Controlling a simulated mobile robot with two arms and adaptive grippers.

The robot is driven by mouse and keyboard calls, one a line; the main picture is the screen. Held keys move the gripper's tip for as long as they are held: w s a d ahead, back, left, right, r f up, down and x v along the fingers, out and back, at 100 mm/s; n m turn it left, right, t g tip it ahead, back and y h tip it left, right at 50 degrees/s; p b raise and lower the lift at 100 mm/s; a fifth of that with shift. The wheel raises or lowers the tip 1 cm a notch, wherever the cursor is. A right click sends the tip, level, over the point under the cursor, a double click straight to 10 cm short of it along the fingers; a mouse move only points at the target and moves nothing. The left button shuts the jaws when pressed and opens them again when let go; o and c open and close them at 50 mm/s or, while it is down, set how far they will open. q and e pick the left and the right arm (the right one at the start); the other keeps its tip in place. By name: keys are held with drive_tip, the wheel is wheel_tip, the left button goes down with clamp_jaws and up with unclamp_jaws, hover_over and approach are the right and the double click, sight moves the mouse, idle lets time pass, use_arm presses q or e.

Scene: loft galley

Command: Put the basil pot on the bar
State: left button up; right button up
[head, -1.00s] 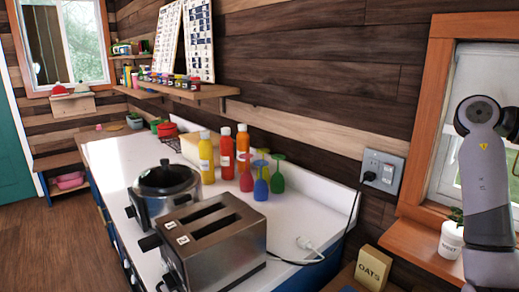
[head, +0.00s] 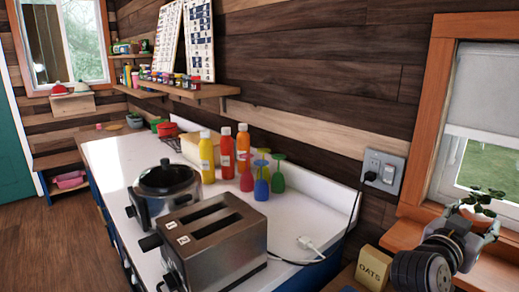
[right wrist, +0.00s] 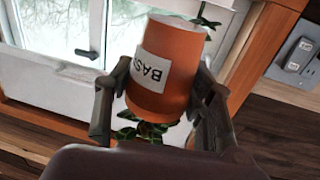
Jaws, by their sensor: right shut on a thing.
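The basil pot (right wrist: 172,70) is orange with a white label reading "BAS", and sits between the fingers of my right gripper (right wrist: 160,95) in the right wrist view. Its green leaves (right wrist: 145,130) show at the palm side. In the head view my right gripper (head: 484,228) is in front of the window sill at the lower right, shut on the pot; leaves (head: 484,200) show above it, while the pot body is mostly hidden. My left gripper is out of view. I cannot identify a bar in these views.
The wooden sill (head: 404,234) lies beside my right arm, under the window (head: 490,165). An oats box (head: 373,268) stands close to the arm's left. The white counter (head: 300,215) holds a toaster (head: 215,240), a pot cooker (head: 165,190), bottles and coloured glasses.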

drive_tip(key=s+a+f+n+t+y, duration=0.1)
drive_tip(key=a+f+n+t+y, duration=0.45)
drive_tip(key=f, duration=0.35)
drive_tip(key=s+a+f+n+t+y, duration=0.1)
drive_tip(key=s+a+f+n+y, duration=0.2)
drive_tip(key=a, duration=0.5)
drive_tip(key=s+a+f+n+t+y, duration=0.1)
drive_tip(key=s+a+f+n+y, duration=0.2)
drive_tip(key=s+a+f+y, duration=0.3)
drive_tip(key=s+a+f, duration=0.2)
drive_tip(key=s+a, duration=0.1)
drive_tip(key=s, duration=0.1)
drive_tip(key=shift+a+f+t, duration=0.25)
drive_tip(key=shift+f+t, duration=0.05)
drive_tip(key=shift+t, duration=0.05)
drive_tip(key=shift+a+y, duration=0.1)
drive_tip(key=shift+y, duration=0.15)
drive_tip(key=shift+d, duration=0.2)
